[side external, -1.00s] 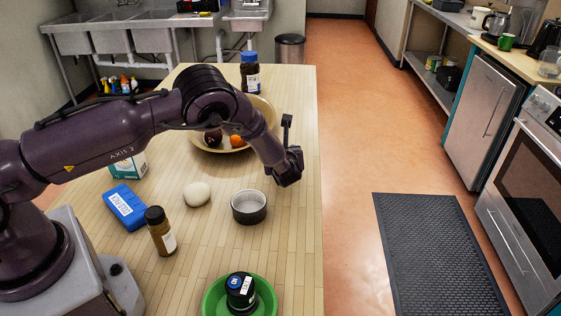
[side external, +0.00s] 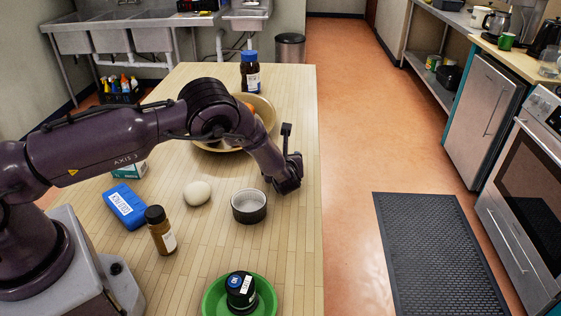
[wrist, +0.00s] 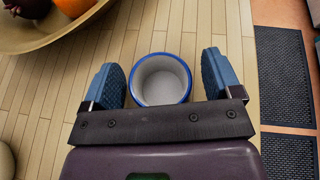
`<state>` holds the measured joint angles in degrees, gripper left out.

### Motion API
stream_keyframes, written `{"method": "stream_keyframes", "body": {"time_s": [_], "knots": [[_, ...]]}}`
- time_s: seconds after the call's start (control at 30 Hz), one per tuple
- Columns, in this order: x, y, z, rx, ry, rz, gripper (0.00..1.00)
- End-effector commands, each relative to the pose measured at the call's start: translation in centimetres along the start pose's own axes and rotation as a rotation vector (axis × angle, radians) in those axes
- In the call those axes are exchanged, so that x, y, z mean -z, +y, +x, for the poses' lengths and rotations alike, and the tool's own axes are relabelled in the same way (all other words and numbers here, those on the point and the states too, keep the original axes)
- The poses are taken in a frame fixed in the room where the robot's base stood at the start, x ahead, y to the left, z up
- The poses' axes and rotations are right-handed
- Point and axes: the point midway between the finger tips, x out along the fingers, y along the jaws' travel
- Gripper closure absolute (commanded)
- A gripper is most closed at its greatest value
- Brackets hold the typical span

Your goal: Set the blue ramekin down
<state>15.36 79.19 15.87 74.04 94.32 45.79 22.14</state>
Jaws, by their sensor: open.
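The blue ramekin (wrist: 160,101) shows in the wrist view, with a blue rim and a pale inside. It looks upright on the wooden table and sits between my two spread fingers, with a gap on each side. My gripper (wrist: 162,78) is open. In the side view my gripper (side external: 288,174) is low near the table's right edge, and the blue ramekin is hidden there behind it.
A dark grey ramekin (side external: 249,208) stands closer to the camera. The fruit bowl (wrist: 82,34) is close on the left in the wrist view. A white ball (side external: 197,193), brown bottle (side external: 161,232), blue pack (side external: 125,207) and green bowl (side external: 211,303) are also on the table.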

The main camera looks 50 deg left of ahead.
Motion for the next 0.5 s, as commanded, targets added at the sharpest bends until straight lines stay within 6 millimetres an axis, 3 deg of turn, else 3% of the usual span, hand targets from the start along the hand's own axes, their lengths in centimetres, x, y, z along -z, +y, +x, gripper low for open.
{"method": "stream_keyframes", "body": {"time_s": [0.17, 0.5], "knots": [[-0.1, -0.2, -2.3, 0.003, 0.001, 0.0, 0.16], [-0.1, -0.1, -9.5, 0.003, 0.001, 0.0, 0.16]]}}
